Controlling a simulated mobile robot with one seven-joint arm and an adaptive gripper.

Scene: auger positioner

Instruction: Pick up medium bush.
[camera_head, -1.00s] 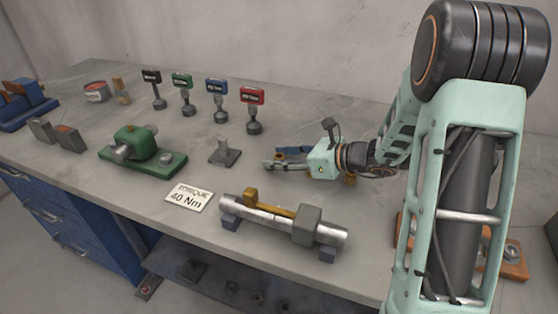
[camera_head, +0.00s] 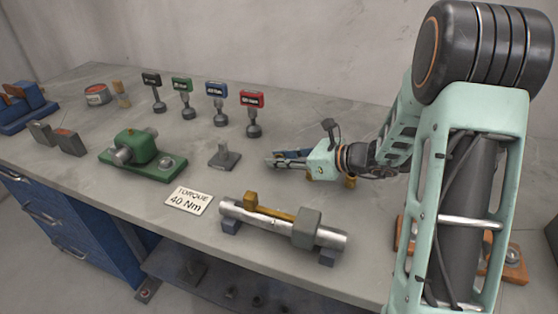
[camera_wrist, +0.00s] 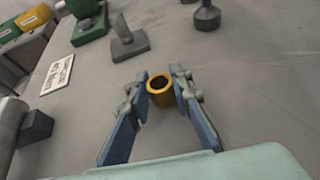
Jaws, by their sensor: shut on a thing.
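A brass-coloured hollow bush (camera_wrist: 160,90) sits between my fingertips in the wrist view. Its dark bore faces up toward the camera. My gripper (camera_wrist: 161,88) is shut on this bush, with one blue-grey finger on each side. In the head view my gripper (camera_head: 272,160) is low over the middle of the bench, pointing left, and the bush in it cannot be made out. No size mark shows on the bush. Whether it touches the bench is unclear.
A grey block with a post (camera_head: 224,155) stands left of my gripper. Several coloured-head tools, including a red one (camera_head: 253,112), stand behind. A metal shaft (camera_head: 270,224) on blocks lies in front. A brass-coloured piece (camera_head: 350,182) shows under my wrist.

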